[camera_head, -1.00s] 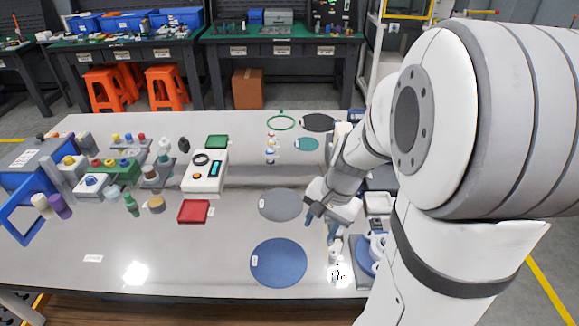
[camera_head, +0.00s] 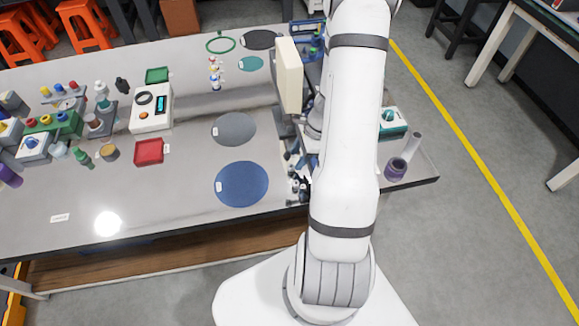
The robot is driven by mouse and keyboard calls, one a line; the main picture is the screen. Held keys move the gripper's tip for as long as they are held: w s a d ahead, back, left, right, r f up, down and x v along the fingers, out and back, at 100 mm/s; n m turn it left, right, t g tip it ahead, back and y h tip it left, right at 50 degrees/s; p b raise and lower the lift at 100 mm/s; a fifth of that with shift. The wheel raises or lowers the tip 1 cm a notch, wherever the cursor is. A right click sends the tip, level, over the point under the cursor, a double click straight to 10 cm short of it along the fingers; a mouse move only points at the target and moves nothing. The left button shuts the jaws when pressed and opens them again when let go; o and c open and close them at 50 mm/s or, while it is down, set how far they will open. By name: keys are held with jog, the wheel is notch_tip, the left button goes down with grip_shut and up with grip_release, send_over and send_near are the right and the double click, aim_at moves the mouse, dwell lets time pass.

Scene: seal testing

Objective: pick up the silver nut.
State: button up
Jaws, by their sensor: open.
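I cannot make out the silver nut in the head view; it is too small to tell apart or hidden behind my arm. My gripper (camera_head: 299,160) is partly hidden by my white arm, low over the right part of the grey table (camera_head: 190,205). It is open, and I see nothing held in it. Small black and white parts (camera_head: 298,188) sit on the table just below it, right of the blue round mat (camera_head: 242,184).
A grey round mat (camera_head: 235,128) lies behind the blue one. A red tray (camera_head: 149,151) and a white meter box (camera_head: 151,108) stand further left.

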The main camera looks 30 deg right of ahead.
aim_at(290, 167)
jog(key=x, duration=0.3)
jog(key=shift+w+a+f, duration=0.1)
jog(key=shift+f, duration=0.15)
grip_shut()
